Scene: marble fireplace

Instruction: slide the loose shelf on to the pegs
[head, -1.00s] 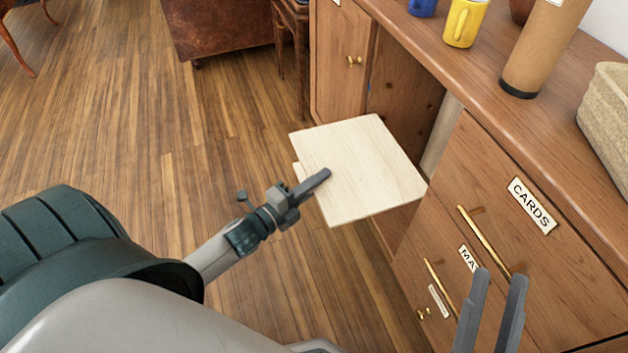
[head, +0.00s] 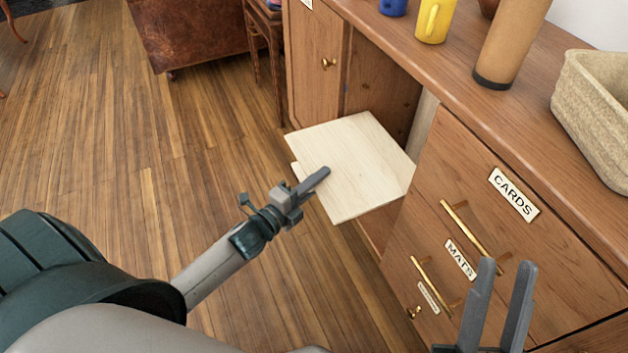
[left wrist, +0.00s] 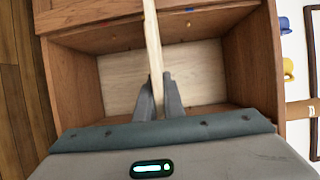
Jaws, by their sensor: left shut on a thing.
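The loose shelf (head: 355,160) is a pale wooden board, held roughly level at the front of the open cabinet bay (head: 385,85). Its far part reaches into the opening; its near part sticks out over the floor. My left gripper (head: 318,178) is shut on its near edge. In the left wrist view the shelf (left wrist: 153,45) shows edge-on between my left gripper's fingers (left wrist: 158,98), with the bay's pale back panel (left wrist: 205,75) beyond. Small dark spots show on the bay's inner walls; I cannot tell whether they are pegs. My right gripper (head: 500,290) is open and empty before the drawers.
The CARDS drawer (head: 490,215) and MATS drawer (head: 450,262) with brass handles lie right of the bay. A closed door (head: 318,70) is left of it. A yellow mug (head: 433,22), cardboard tube (head: 510,45) and basket (head: 595,115) stand on top. The floor at left is clear.

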